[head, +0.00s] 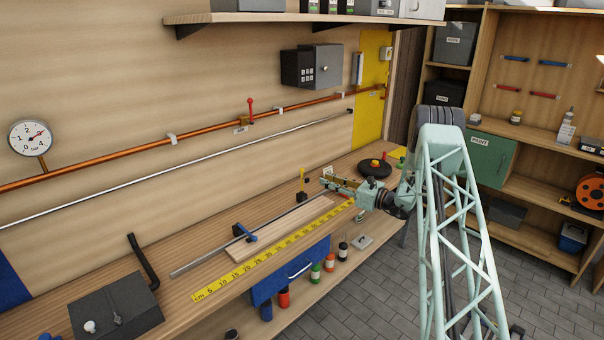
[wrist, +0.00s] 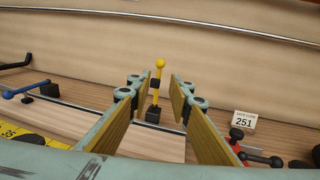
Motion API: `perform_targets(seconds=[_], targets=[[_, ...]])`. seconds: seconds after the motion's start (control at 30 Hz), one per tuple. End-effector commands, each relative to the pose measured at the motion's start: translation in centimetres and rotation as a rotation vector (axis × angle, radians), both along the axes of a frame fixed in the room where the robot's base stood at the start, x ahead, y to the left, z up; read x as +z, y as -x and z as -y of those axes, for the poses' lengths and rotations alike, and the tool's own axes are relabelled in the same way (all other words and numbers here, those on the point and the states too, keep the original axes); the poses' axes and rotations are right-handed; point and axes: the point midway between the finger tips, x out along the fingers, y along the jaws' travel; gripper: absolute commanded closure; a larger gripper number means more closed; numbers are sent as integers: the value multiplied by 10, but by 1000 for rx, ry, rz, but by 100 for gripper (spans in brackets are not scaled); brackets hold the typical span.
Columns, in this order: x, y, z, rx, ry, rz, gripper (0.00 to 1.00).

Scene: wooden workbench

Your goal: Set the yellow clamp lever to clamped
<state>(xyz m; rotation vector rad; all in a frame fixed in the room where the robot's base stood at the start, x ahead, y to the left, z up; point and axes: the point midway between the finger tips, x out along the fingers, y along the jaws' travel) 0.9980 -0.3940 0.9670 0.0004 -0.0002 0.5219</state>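The yellow clamp lever (head: 302,178) stands upright on a small black base at the back of the bench, by the metal rail. In the wrist view the yellow lever (wrist: 155,94), with its round yellow knob on top, shows in the gap between my fingers, beyond their tips. My gripper (head: 326,182) reaches in from the right in the head view, just right of the lever. My gripper (wrist: 158,88) is open in the wrist view, with nothing between its yellow-lined finger pads. I cannot see any contact with the lever.
A blue lever (head: 246,233) lies over the wooden board (head: 281,219) to the left. A yellow ruler (head: 262,256) runs along the front. The wall pipe (head: 210,129) runs behind.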

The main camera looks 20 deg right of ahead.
Motion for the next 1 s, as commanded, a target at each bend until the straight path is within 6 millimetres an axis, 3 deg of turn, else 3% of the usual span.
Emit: perform_targets(seconds=[0.47, 1.0], targets=[[0, -8, -6, 2, 1, 0, 81], [0, -62, -37, 3, 1, 0, 81]])
